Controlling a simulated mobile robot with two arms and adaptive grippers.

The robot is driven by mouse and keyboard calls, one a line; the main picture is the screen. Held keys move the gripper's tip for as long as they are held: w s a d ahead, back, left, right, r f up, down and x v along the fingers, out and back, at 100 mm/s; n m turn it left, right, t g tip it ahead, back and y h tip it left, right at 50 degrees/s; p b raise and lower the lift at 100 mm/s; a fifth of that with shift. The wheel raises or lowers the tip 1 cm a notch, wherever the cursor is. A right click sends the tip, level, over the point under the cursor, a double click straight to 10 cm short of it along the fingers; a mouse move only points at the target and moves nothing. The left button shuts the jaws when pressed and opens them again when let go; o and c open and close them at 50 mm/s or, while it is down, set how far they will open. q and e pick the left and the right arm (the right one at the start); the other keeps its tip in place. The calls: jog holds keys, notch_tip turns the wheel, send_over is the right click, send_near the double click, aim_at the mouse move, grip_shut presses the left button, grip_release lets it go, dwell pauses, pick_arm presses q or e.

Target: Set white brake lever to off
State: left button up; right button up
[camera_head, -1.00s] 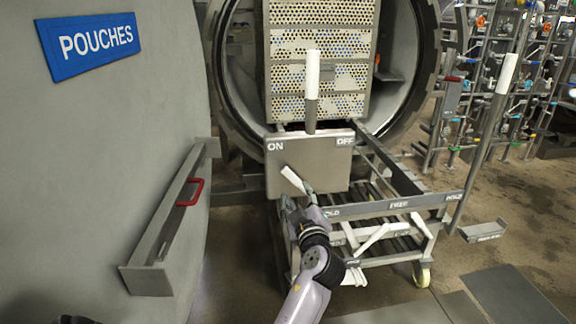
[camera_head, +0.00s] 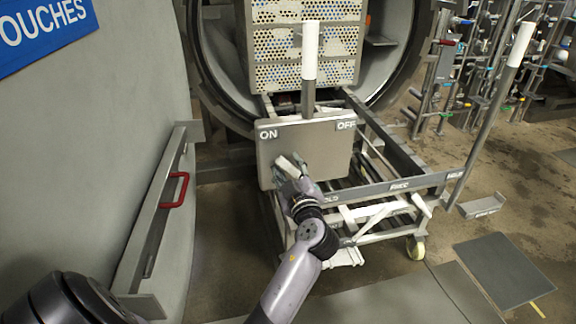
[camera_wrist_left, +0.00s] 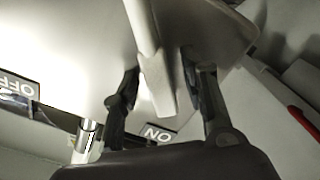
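The white brake lever (camera_head: 288,167) sticks out from the lower left of a grey panel (camera_head: 325,150) on the cart front, on the ON side. The panel reads ON at top left and OFF at top right. My left gripper (camera_head: 294,172) is at this lever, partly covering it. In the left wrist view the lever (camera_wrist_left: 150,55) runs between the two fingers of the left gripper (camera_wrist_left: 165,95). The fingers stand apart, with gaps beside the lever, so it is not gripped. My right gripper is not in view.
An upright white-topped lever (camera_head: 310,55) stands above the panel, and another white-topped pole (camera_head: 519,45) stands to the right. A red handle (camera_head: 174,190) is on the left wall. Perforated trays (camera_head: 305,75) sit in the round autoclave opening behind. Floor is open at right.

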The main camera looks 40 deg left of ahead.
pick_arm(q)
grip_shut()
dwell(0.4)
dwell(0.4)
